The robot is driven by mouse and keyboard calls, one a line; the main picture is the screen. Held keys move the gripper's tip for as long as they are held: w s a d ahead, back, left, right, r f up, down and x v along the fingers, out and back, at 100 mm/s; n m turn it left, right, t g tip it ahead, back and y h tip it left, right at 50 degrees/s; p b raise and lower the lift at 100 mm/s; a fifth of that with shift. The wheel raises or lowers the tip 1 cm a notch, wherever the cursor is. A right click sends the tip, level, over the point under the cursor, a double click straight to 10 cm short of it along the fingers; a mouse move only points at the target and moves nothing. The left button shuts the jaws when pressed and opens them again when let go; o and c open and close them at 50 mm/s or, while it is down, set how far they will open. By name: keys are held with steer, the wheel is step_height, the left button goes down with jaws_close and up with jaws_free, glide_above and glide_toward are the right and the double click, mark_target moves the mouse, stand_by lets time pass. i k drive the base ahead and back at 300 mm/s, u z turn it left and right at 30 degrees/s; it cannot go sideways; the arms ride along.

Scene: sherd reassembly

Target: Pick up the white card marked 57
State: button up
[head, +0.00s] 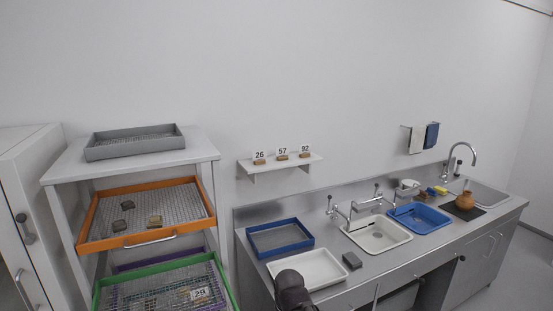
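The white card marked 57 (282,151) stands upright in a small brown block on the white wall shelf (248,169). It is the middle one of three cards, between the card marked 26 (259,155) and the card marked 92 (305,149). A dark part of my arm, seemingly my gripper (292,289), shows at the bottom edge, in front of the white tray and well below the shelf. Its fingers cannot be made out, so its opening and anything in it are hidden.
An orange tray (88,222) with several sherds and a green tray (98,294) sit in the rack at left. Below the shelf, the counter holds a blue-rimmed tray (307,237), a white tray (340,276), taps and a sink (403,236). Wall above the cards is clear.

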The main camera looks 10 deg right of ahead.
mark_target(282, 153)
steer(key=z, duration=0.05)
steer(key=i, duration=1.05)
steer(key=u, duration=0.05)
